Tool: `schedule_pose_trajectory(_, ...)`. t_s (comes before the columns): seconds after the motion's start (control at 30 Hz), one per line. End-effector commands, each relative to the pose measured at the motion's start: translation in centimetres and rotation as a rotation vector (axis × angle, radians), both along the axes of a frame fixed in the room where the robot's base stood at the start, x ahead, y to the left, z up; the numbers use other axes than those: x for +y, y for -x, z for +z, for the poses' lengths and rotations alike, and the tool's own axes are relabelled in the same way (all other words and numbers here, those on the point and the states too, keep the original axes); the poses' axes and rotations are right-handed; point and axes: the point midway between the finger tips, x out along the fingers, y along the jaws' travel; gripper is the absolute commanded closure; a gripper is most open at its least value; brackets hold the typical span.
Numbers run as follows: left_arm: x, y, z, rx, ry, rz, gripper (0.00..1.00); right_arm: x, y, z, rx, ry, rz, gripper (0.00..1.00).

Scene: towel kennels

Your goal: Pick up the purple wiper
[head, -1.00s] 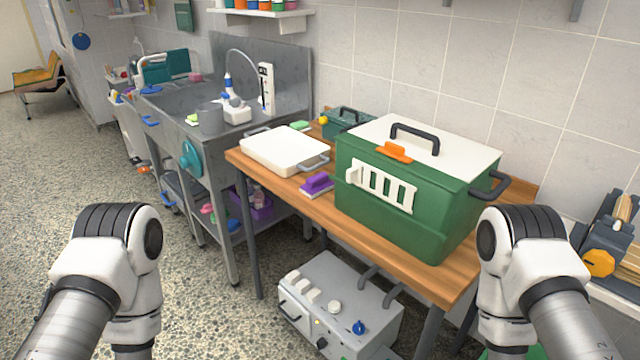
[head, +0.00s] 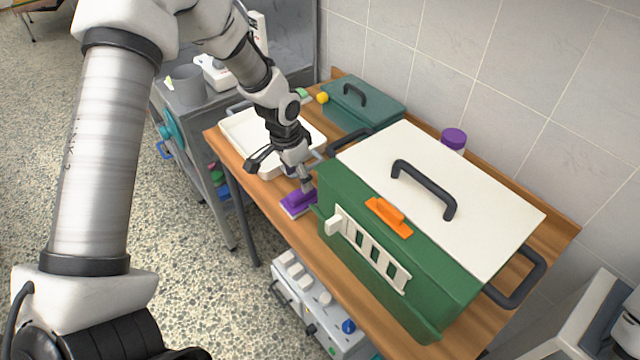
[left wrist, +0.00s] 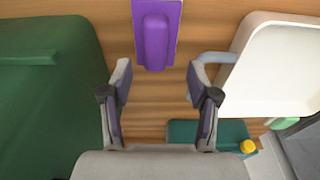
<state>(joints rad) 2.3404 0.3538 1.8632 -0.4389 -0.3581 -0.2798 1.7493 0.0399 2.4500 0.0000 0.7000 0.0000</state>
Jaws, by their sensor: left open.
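The purple wiper (head: 294,203) lies on the wooden table between the white tray and the green box, near the front edge. It has a raised handle and a pale underside. My left gripper (head: 297,182) is above it, partly covering it in the head view. In the left wrist view the wiper (left wrist: 156,38) is at the top centre, just beyond the open fingertips (left wrist: 159,80), with bare wood between the fingers. Nothing is held. My right gripper is out of both current views.
A large green box (head: 345,215) with a white lid and black handles stands close right of the wiper. A white tray (head: 238,126) lies behind and left. A smaller teal box (head: 375,108) and a purple-capped jar (head: 454,138) stand at the back. A grey machine (head: 300,292) sits below the table.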

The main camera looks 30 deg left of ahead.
Motion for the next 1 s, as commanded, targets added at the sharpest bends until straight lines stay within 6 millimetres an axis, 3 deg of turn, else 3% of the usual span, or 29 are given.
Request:
schedule_pose_trajectory(0.2, -0.7, -0.1, -3.2, 0.005, -0.001, 0.000, 0.40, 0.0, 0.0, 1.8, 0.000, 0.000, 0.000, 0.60)
schedule_pose_trajectory(0.3, -0.7, -0.4, -5.0, 0.002, 0.000, 0.002, 0.40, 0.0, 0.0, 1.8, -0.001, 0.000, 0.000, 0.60)
schedule_pose_trajectory(0.53, -0.8, -0.5, -5.6, -0.001, 0.001, 0.001, 0.40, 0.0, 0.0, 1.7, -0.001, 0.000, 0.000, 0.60)
schedule_pose_trajectory(0.57, -0.8, -0.5, -5.6, -0.001, 0.001, 0.001, 0.43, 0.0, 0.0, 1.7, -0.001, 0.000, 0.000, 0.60)
schedule_pose_trajectory(0.7, -0.8, -0.5, -5.6, 0.000, 0.000, 0.001, 0.93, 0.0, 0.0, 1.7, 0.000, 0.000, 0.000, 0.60)
schedule_pose_trajectory(0.73, -0.8, -0.5, -5.6, 0.000, 0.000, 0.001, 1.00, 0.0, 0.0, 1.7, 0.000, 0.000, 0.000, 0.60)
schedule_pose_trajectory(1.0, -0.8, -0.5, -5.6, 0.001, 0.001, 0.002, 1.00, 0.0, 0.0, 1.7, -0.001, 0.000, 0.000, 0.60)
